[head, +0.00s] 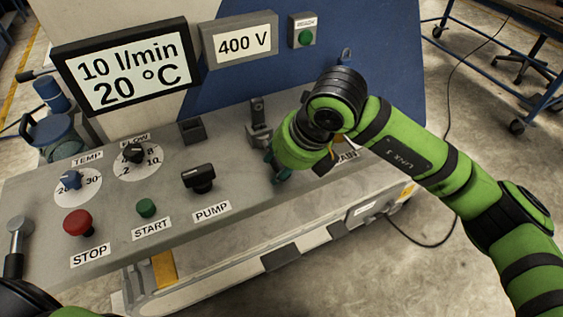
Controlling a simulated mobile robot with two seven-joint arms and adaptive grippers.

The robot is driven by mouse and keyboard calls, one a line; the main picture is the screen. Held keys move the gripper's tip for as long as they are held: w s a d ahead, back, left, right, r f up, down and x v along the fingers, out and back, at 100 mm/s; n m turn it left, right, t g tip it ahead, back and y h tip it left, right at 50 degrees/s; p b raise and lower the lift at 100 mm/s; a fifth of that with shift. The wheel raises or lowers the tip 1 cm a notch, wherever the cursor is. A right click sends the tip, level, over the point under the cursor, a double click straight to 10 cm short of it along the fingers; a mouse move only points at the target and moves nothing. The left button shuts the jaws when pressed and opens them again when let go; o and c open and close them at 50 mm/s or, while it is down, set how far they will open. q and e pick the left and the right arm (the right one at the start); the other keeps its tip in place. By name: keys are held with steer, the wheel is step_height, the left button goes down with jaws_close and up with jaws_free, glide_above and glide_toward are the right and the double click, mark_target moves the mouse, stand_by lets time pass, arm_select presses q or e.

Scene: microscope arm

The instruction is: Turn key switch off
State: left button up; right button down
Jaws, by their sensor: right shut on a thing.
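My right gripper (277,170) is at the right part of the grey control panel (110,215), beside a label (347,156) that is partly covered and ends in "AIN". It is shut on what looks like the key of the key switch. The green wrist above hides most of the fingers, the key and the switch, so the key's angle cannot be read. My left gripper is not in view; only part of my left arm shows at the bottom left corner.
The black pump switch (199,178), green start button (147,208), red stop button (77,222) and two dials lie left of the gripper. A metal bracket (259,123) stands close behind it. The display (124,68) reads 10 l/min, 20 °C; the sign (243,44) reads 400 V. A green ready lamp (305,37) is at the top.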

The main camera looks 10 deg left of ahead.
steer(key=c, duration=0.8)
jaws_free()
steer(key=shift+o, duration=0.2)
steer(key=v, duration=1.2)
